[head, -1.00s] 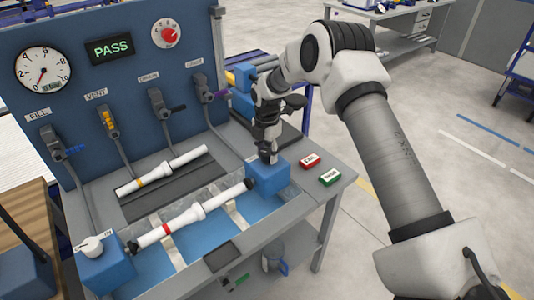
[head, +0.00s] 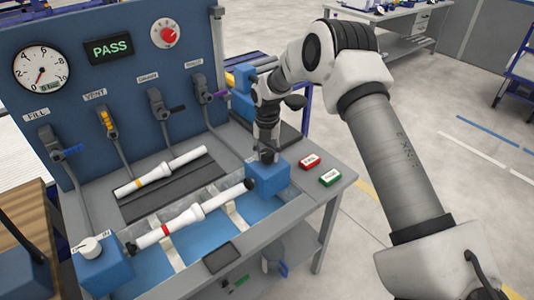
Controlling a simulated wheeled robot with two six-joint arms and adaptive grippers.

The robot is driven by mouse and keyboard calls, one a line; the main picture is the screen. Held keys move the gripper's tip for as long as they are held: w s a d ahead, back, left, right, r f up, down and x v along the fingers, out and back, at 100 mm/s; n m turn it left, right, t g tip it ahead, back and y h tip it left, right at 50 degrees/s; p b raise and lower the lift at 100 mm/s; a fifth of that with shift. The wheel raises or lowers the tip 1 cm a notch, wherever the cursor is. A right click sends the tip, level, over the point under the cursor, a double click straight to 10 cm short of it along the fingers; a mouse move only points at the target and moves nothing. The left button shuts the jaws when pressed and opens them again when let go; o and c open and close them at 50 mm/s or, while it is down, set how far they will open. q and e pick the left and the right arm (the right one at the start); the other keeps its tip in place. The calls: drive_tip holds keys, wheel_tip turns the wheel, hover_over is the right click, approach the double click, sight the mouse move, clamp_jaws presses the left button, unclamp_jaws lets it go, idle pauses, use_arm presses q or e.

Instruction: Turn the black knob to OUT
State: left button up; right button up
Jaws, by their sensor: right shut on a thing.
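My right gripper (head: 266,156) points down onto the top of the blue block (head: 270,181) at the right end of the test bench. It is shut on a small dark thing there, apparently the black knob, which the fingers almost wholly hide. The knob's pointer and most of its label cannot be read. A white knob (head: 89,246) sits on the blue block (head: 107,268) at the left end, with small lettering beside it. My left gripper is not in view.
A white pipe with a red band (head: 190,217) lies between the blocks; another with a yellow band (head: 160,172) lies behind. The panel display (head: 110,49) reads PASS; valve levers (head: 198,86) stand below.

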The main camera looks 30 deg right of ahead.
sight(267, 154)
drive_tip(key=shift+s+f, duration=0.15)
drive_tip(key=shift+f, duration=0.05)
drive_tip(key=o, duration=1.1)
drive_tip(key=shift+a, duration=0.1)
drive_tip(key=shift+o, duration=0.2)
drive_tip(key=shift+r, duration=0.1)
drive_tip(key=shift+r, duration=0.3)
wheel_tip(267, 154, up, 11)
drive_tip(key=shift+r, duration=0.2)
